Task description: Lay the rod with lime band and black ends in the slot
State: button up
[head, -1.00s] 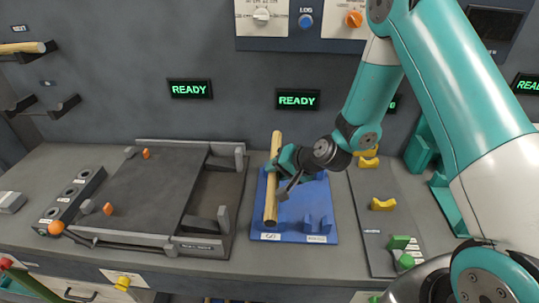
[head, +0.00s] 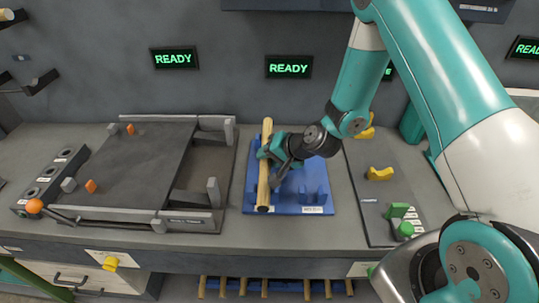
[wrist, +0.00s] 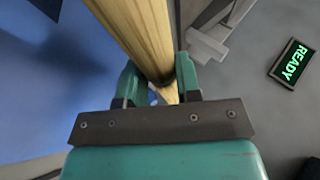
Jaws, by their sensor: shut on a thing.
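A pale wooden rod (head: 265,165) stands out above the blue tray (head: 300,208), lying lengthwise front to back along its left side. My gripper (head: 270,152) is shut on this rod near its middle. In the wrist view the rod (wrist: 135,35) runs between the two teal fingers (wrist: 160,88). No lime band shows on it; its front end looks dark, but this is too small to tell clearly. I cannot tell whether the rod touches the tray's supports. Several more rods (head: 264,288) show below the table's front edge, their ends hard to make out.
A dark grey fixture (head: 130,165) with an orange-knobbed lever (head: 34,206) stands to the left. Lit READY signs (head: 289,67) hang on the back wall.

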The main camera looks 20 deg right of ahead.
jog(key=o, duration=1.1)
jog(key=shift+c, duration=0.2)
jog(key=p+v, duration=1.1)
jog(key=v, duration=0.6)
jog(key=shift+r+p, duration=0.2)
jog(key=shift+p, duration=0.2)
jog(key=shift+s+d+f, duration=0.1)
jog(key=shift+s+d, duration=0.05)
jog(key=shift+d, duration=0.05)
jog(key=shift+a, duration=0.1)
